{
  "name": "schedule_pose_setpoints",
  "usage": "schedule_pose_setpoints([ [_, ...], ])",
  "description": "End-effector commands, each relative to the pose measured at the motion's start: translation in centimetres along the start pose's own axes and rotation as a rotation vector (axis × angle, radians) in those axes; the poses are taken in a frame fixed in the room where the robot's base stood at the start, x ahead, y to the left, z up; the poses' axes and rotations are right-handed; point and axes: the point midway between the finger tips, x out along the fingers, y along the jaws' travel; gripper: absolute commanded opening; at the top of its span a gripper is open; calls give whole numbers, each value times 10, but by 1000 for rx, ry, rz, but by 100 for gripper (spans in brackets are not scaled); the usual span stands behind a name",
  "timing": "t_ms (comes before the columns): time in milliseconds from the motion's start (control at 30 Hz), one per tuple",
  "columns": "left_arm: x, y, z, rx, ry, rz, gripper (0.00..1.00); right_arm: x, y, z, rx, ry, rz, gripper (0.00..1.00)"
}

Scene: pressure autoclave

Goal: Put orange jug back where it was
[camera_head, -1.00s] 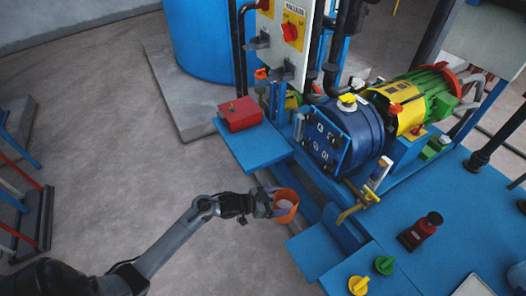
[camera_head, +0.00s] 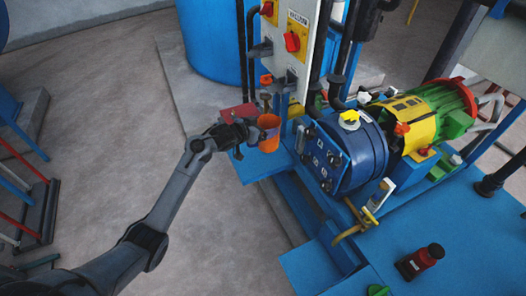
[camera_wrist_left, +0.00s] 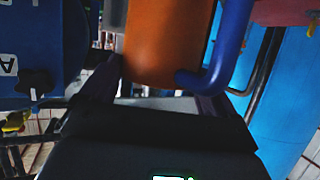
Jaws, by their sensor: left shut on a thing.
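The orange jug (camera_head: 269,133) is held by my left gripper (camera_head: 254,132), above the small blue shelf (camera_head: 257,167) on the machine's left side. In the left wrist view the jug (camera_wrist_left: 165,45) fills the top middle, with its blue handle (camera_wrist_left: 232,45) to the right, and my left gripper (camera_wrist_left: 160,88) has a dark finger on each side of it. The jug looks roughly upright in the head view. Whether its base touches the shelf is hard to tell. My right gripper is not in view.
A red box (camera_head: 238,113) sits behind my gripper, partly hidden by it. A control panel (camera_head: 297,50) with red knobs and dark pipes stands just behind the jug. The blue pump (camera_head: 345,150) is to the right.

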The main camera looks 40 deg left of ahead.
Motion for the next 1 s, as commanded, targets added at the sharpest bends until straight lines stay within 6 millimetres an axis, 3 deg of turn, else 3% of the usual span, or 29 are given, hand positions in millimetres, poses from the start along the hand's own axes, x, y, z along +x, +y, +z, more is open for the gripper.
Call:
schedule_pose_setpoints([
  [200, 13, 0, 31, -2, 1, -1, 13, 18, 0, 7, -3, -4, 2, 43],
  [433, 19, 0, 44, 0, 2, -1, 13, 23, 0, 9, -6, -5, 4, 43],
  [700, 33, 0, 79, -1, 1, -1, 13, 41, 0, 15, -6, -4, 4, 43],
  [1000, 34, 0, 82, 0, 3, -1, 13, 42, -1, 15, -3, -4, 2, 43],
])
